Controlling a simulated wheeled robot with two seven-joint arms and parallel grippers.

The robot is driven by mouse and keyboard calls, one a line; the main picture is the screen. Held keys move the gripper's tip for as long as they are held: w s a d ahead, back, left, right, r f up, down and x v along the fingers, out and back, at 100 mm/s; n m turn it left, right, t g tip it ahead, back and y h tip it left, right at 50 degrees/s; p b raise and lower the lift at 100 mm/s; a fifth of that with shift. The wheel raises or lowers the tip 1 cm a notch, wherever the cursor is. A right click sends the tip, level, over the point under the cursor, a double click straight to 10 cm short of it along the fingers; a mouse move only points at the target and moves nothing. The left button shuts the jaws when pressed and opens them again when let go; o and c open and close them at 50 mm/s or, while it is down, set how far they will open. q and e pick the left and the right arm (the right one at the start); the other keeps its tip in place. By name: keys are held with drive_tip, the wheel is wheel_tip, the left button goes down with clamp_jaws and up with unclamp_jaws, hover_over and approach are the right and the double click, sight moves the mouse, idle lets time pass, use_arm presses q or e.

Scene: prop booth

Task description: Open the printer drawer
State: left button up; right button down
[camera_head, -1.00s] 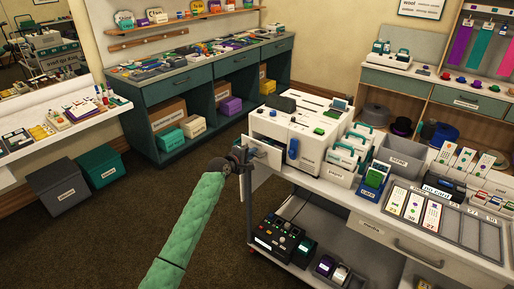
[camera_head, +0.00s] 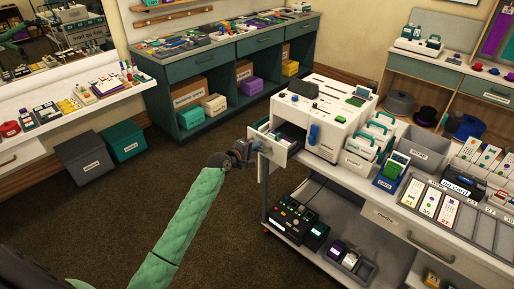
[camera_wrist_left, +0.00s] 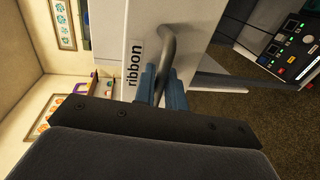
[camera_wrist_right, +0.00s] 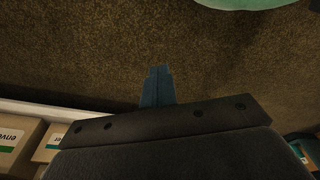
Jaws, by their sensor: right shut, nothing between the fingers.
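The white printer (camera_head: 322,118) stands on the left end of the white counter. Its drawer (camera_head: 277,147) sticks out from the left side, and dark contents show inside. In the left wrist view the white drawer front (camera_wrist_left: 190,25) carries the label "ribbon" and a grey curved handle (camera_wrist_left: 168,45). My left gripper (camera_head: 250,148) is at the drawer front. Its blue fingers (camera_wrist_left: 161,82) are shut around the handle. My right gripper (camera_wrist_right: 157,85) is shut and empty over the brown carpet, seen only in the right wrist view.
Under the counter, a lower shelf holds a black button box (camera_head: 293,213) and small devices. Grey bins (camera_head: 424,147) and a card tray (camera_head: 466,211) sit on the counter. A grey crate (camera_head: 85,157) and a teal crate (camera_head: 124,145) stand on the floor. Carpet in front is clear.

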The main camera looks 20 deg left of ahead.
use_arm(q)
drive_tip(key=shift+o, duration=1.1)
use_arm(e)
drive_tip(key=shift+s, duration=0.1)
